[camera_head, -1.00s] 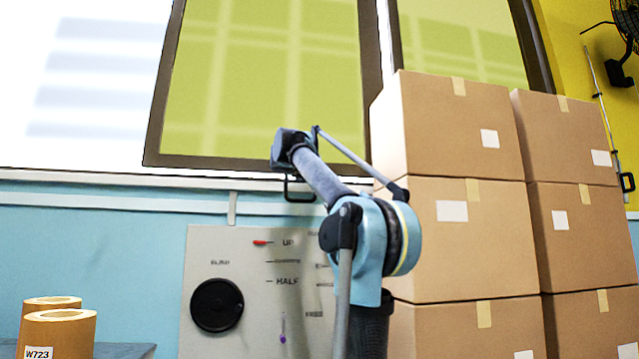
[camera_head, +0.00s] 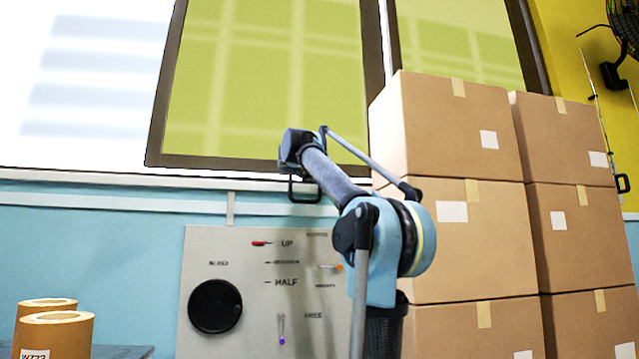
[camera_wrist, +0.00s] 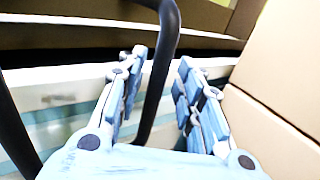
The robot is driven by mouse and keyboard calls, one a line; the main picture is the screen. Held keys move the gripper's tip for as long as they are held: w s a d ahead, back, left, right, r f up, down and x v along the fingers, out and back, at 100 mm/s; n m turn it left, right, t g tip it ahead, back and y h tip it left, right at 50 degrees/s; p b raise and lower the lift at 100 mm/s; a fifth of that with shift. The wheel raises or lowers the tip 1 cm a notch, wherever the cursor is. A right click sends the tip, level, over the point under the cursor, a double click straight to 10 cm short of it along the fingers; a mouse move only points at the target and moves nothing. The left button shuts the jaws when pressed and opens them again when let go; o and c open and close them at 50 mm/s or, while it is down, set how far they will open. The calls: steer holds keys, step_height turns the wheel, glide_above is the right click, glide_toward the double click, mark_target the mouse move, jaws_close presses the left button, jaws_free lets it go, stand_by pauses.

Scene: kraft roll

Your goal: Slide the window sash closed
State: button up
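The window sash (camera_head: 265,160) is a dark brown frame around a yellow-green pane, standing right of a bright white area (camera_head: 80,90) of the window. A black loop handle (camera_head: 303,198) hangs at its lower edge. My gripper (camera_head: 296,165) is at that handle, seen from behind and partly hiding it. In the wrist view my gripper (camera_wrist: 160,62) has its two pale blue fingers apart, with one dark leg of the handle (camera_wrist: 163,60) between them. A gap shows beside the leg. The handle's other leg is at the far left of that view.
Stacked cardboard boxes (camera_head: 450,130) stand close right of my arm, in front of the window's right part. A grey panel (camera_head: 255,325) with a black knob and small levers is below. Kraft rolls (camera_head: 58,335) are at lower left. A fan (camera_head: 625,35) is at upper right.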

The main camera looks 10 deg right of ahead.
steer(key=v, duration=1.2)
steer(key=shift+d, duration=0.1)
stand_by(0.5)
steer(key=s+d+f+m+g+y, duration=0.1)
steer(key=s+d+f+m+g, duration=0.3)
steer(key=f, duration=0.9)
steer(key=s+d+f+m+g+y, duration=0.1)
steer(key=s+f+m, duration=0.35)
steer(key=f, duration=0.95)
steer(key=s+d+f+m+g+y, duration=0.1)
steer(key=s+d+f+m+g, duration=0.15)
steer(key=f+m, duration=0.7)
steer(key=s+a+f+m+g+y, duration=0.1)
steer(key=s+f, duration=0.5)
steer(key=f, duration=0.8)
steer(key=s+a+f+m+g+y, duration=0.2)
steer(key=s+a+f+m+y, duration=0.2)
steer(key=f, duration=1.1)
steer(key=s+a+f+m+g+y, duration=0.2)
steer(key=s+f+m, duration=0.3)
steer(key=s+f, duration=0.4)
step_height(320, 180, down, 6)
steer(key=shift+a+r+m+y, duration=0.1)
steer(key=shift+a+m+y, duration=0.2)
steer(key=shift+a, duration=0.15)
